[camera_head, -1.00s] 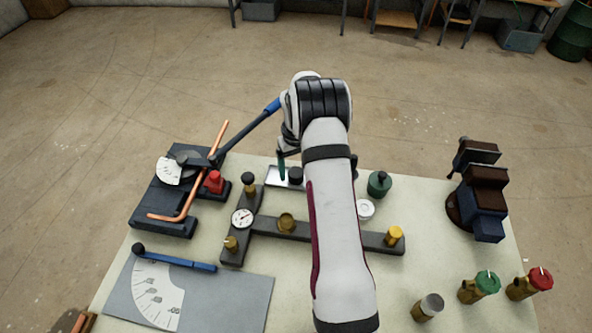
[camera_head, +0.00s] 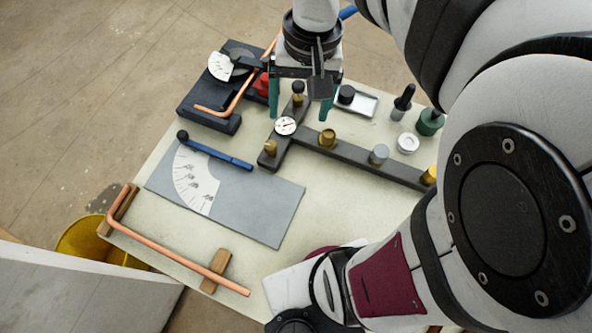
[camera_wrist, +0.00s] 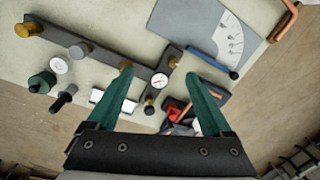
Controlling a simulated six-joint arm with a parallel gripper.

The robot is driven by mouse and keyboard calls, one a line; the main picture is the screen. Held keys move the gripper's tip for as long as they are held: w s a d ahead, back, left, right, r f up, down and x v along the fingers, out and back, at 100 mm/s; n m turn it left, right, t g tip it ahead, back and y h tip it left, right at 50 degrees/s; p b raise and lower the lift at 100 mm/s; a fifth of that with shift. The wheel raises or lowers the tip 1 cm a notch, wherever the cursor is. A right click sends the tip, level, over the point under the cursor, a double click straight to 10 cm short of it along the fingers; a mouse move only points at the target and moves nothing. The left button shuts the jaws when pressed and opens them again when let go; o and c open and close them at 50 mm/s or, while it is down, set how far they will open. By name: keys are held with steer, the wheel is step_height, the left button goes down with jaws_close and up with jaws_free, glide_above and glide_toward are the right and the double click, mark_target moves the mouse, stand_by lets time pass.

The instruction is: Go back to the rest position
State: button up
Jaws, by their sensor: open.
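My gripper (camera_head: 300,112) has two green fingers pointing down, spread apart with nothing between them. In the head view it hangs above the dark manifold bar, in front of the round pressure gauge (camera_head: 285,126) only by line of sight. In the wrist view the fingertips of my gripper (camera_wrist: 158,73) stand wide apart, and the gauge (camera_wrist: 159,80) shows in the gap, some distance beyond. My arm's large white links fill the right side of the head view and hide part of the table.
The dark pipe bender (camera_head: 209,119) stands at the table's back left. A grey sheet with a protractor print (camera_head: 262,215) lies in front. A bent copper pipe (camera_head: 170,255) rests on wooden blocks at the front edge. A small tray (camera_head: 366,104) sits behind the manifold.

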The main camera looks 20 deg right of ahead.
steer(key=s+a+f, duration=0.1)
steer(key=s+a, duration=0.2)
steer(key=s, duration=0.4)
steer(key=s+a+f+m, duration=0.1)
steer(key=s+a, duration=0.2)
steer(key=s, duration=0.4)
steer(key=shift+a+f+y, duration=0.15)
steer(key=shift+f+y, duration=0.15)
